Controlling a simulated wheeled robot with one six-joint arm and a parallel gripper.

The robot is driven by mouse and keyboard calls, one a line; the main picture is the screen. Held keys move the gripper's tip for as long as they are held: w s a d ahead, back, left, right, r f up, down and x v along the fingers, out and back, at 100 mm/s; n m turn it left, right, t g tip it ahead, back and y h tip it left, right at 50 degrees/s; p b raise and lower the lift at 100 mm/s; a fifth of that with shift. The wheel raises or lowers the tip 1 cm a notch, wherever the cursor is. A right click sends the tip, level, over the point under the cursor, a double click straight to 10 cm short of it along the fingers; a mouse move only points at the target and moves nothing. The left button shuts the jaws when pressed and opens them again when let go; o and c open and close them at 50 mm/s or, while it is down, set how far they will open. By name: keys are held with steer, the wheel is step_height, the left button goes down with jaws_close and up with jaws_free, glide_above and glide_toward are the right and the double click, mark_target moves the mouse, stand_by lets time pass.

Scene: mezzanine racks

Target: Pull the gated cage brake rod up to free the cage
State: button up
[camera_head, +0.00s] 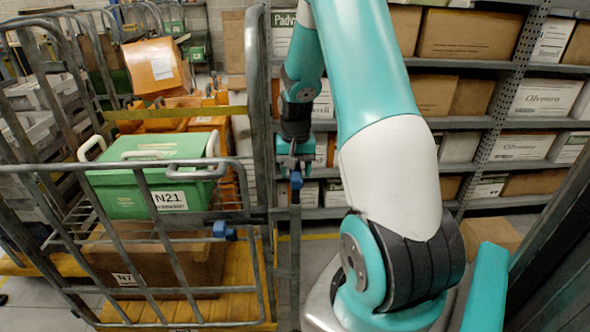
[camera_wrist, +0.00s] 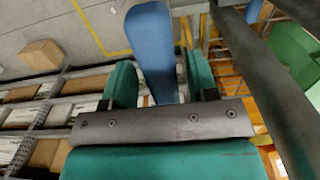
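The roll cage (camera_head: 258,100) of grey metal tubes fills the left of the head view. A dark upright rod (camera_head: 295,250) with a blue handle (camera_head: 296,180) stands beside the cage's right post. My gripper (camera_head: 294,160) is at the top of this rod. In the wrist view the blue handle (camera_wrist: 153,45) lies between the two teal fingers of my gripper (camera_wrist: 162,80). Narrow gaps show on both sides of the handle, so the gripper looks open around it. The rod's lower end is not clear.
The cage holds a green crate (camera_head: 130,195) labelled N21 and a brown box (camera_head: 150,262) below. A blue latch (camera_head: 224,231) sits on the cage's front gate. Racks with cardboard boxes (camera_head: 468,35) stand behind my arm. A dark post (camera_head: 550,240) is close at the right.

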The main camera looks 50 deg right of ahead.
jaws_close()
step_height(320, 180, up, 6)
steer(key=p, duration=0.4)
steer(key=shift+r, duration=0.15)
steer(key=shift+w+d, duration=0.1)
steer(key=shift+w, duration=0.05)
steer(key=shift+c, duration=0.6)
jaws_free()
steer(key=o, duration=0.3)
